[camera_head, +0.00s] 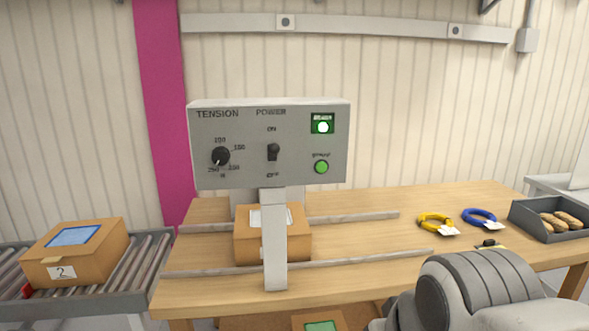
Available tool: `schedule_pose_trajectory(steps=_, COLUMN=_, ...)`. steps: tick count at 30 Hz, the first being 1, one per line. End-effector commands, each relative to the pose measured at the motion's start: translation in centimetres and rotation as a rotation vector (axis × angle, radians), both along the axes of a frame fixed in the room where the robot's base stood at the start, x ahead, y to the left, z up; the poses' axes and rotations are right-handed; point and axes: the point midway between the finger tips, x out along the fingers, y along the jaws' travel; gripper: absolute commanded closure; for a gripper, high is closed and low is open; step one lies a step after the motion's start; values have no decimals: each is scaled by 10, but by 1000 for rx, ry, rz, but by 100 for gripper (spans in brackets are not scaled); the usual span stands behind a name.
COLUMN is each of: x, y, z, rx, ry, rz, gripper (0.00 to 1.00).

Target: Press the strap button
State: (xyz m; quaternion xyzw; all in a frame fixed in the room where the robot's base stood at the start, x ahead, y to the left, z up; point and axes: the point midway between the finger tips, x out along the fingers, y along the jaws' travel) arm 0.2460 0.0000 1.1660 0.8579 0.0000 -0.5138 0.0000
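A grey control panel (265,180) stands above the wooden table on a grey post. At its right side is a green square with a bright round centre (322,126). Below that is a round green button (321,167) under a small label too blurred to read surely. A power switch (273,152) sits mid-panel, and a tension knob (221,156) sits at the left. A grey rounded part of my arm shows at the lower right, apart from the panel. My gripper's fingers are not visible.
A cardboard box (299,241) sits under the panel, partly behind the post, between two rails. Another box (105,249) rests on the roller conveyor (145,280) at left. Yellow (437,222) and blue (478,216) cable coils and a grey tray (519,216) lie at right.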

Motion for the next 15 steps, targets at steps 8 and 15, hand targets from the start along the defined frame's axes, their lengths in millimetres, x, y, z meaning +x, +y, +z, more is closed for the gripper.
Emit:
schedule_pose_trajectory(steps=8, x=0, y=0, z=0, rx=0, ry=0, rz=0, gripper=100)
schedule_pose_trajectory(steps=15, x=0, y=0, z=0, rx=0, ry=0, rz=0, gripper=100)
